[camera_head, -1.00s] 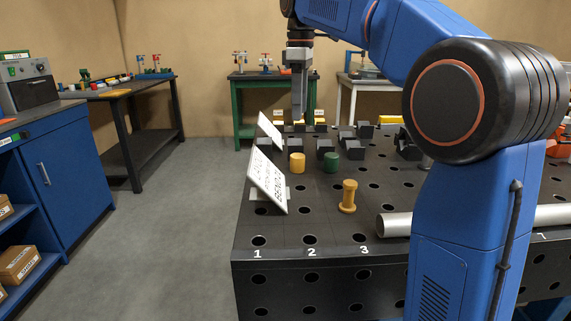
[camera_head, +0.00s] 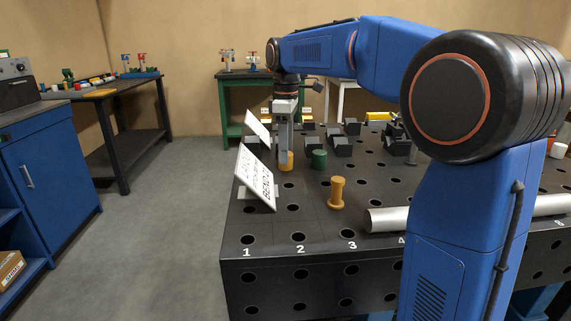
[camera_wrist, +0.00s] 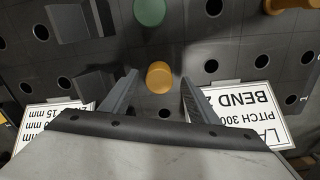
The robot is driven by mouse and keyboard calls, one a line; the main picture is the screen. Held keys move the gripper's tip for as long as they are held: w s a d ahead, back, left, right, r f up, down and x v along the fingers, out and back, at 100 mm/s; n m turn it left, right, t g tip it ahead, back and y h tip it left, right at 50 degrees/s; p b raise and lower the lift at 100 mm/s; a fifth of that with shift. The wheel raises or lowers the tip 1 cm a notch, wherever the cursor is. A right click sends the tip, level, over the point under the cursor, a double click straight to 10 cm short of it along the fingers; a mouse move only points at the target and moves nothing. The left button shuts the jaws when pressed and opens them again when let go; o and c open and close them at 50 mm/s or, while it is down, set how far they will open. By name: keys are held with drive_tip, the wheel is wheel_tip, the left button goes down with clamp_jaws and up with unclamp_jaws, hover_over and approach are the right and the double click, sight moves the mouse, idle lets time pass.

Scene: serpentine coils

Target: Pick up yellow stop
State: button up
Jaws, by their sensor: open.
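The yellow stop is a short yellow-orange cylinder (camera_head: 286,161) standing upright on the black perforated table (camera_head: 236,238). It shows in the wrist view (camera_wrist: 159,77) between the finger ends, with a gap on each side. My gripper (camera_head: 284,150) points down over the stop and hides part of it in the head view. In the wrist view my gripper (camera_wrist: 157,88) is open and holds nothing.
A taller orange spool-shaped piece (camera_head: 337,193) and a metal tube (camera_head: 388,220) are nearer. White sign plates (camera_head: 255,178) lean close on the left. Black blocks (camera_head: 343,145) stand behind.

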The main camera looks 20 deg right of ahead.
drive_tip(key=shift+w+f, duration=0.1)
drive_tip(key=shift+f, duration=1.65)
clamp_jaws()
drive_tip(key=shift+r, duration=0.1)
wheel_tip(320, 180, up, 10)
drive_tip(key=shift+f, duration=0.25)
drive_tip(key=shift+r, duration=0.25)
